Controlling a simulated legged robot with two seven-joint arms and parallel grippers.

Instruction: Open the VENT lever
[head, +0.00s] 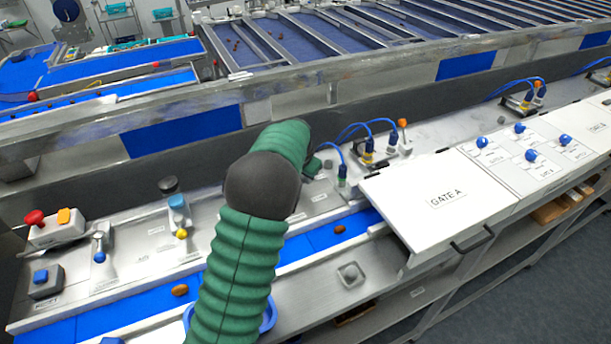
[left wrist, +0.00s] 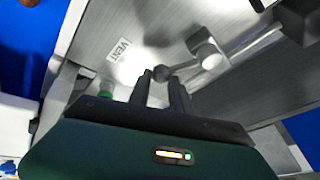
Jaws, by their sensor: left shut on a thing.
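The VENT label (left wrist: 118,50) is on a grey metal plate in the left wrist view. Beside it is the VENT lever, with a round grey knob (left wrist: 162,73) and a shaft running right to a pale metal block (left wrist: 207,52). My left gripper (left wrist: 160,85) has its two dark fingers closed on the lever at the knob. In the head view my green-sleeved left arm covers the lever, and the gripper is mostly hidden behind it. My right gripper is in neither view.
A blue belt (head: 310,240) carrying a few dates runs below the metal panel. A red-button box (head: 55,230) and a small lever with a yellow tip (head: 181,233) stand left. The white GATE A cover (head: 440,200) and blue cables (head: 375,125) are right.

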